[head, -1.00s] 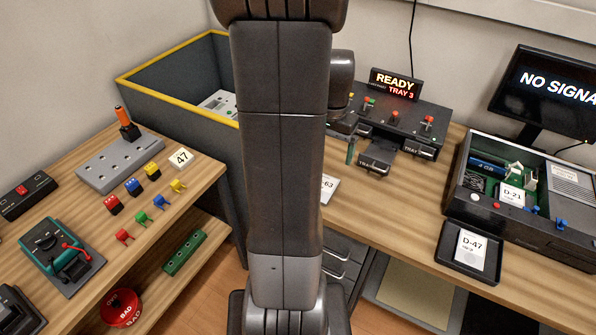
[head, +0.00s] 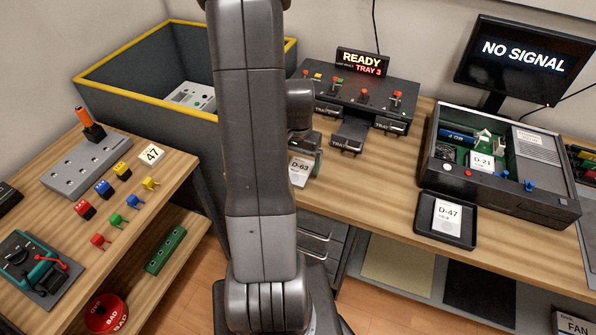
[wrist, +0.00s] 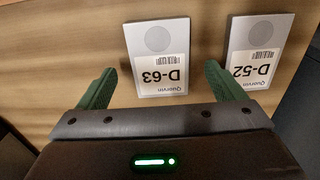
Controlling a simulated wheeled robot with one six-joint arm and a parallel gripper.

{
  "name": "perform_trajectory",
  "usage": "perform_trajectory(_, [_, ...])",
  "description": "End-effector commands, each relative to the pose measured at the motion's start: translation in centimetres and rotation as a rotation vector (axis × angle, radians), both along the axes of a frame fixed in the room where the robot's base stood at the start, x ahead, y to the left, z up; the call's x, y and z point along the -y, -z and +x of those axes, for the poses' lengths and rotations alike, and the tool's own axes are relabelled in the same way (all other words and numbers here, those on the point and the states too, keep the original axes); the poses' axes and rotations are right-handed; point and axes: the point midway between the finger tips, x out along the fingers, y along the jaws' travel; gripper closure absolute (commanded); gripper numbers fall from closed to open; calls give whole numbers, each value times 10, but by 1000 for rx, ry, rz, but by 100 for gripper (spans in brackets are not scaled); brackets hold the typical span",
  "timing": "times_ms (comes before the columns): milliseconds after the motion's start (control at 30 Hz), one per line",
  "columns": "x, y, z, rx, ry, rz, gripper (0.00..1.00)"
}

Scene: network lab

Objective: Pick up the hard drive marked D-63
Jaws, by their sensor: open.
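The hard drive marked D-63 (wrist: 158,58) lies flat on the wooden bench. In the wrist view its label is upside down, with a barcode and a grey disc. In the head view the drive (head: 300,171) shows just right of my arm, partly hidden by it. My gripper (wrist: 160,70) is open and empty, with its green fingers apart. In the wrist view the fingertips are to the left and right of D-63's label end. I cannot tell the height left between them. In the head view my gripper is mostly hidden behind my arm.
A similar drive marked D-52 (wrist: 257,52) lies close to the right of D-63, near the right finger. A tray with drive D-47 (head: 447,217) and an open computer case (head: 500,165) stand further right. The dark tray unit (head: 365,98) stands behind.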

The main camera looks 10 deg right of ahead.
Motion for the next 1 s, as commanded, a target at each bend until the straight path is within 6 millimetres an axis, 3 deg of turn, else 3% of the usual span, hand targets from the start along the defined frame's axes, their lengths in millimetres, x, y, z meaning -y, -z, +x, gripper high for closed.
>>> perform_trajectory(200, [0,21,0,-1,0,1,11])
perform_trajectory(467, [0,23,0,2,0,0,11])
perform_trajectory(733, [0,23,1,2,0,0,62])
perform_trajectory(1000, [0,21,1,3,0,-1,65])
